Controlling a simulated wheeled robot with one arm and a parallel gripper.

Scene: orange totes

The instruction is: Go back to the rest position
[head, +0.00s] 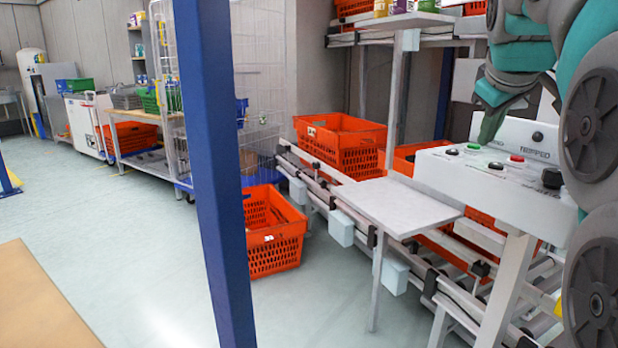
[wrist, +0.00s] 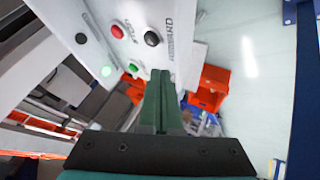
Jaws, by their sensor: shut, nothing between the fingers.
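My gripper (wrist: 160,85) shows in the wrist view as two dark green fingers pressed together, shut and empty. Their tips are close to the white control box (wrist: 110,40), which carries red, green and black buttons; I cannot tell whether they touch it. In the head view my gripper (head: 487,135) hangs at the right, pointing down over the control box (head: 440,175), near its buttons. My arm, teal and grey, fills the right edge of the head view.
A blue post (head: 212,170) stands upright in front. A roller conveyor with a grey shelf (head: 400,205) and orange totes (head: 340,140) lies behind the box. One orange tote (head: 275,255) is on the floor. A wooden surface (head: 40,305) is at lower left.

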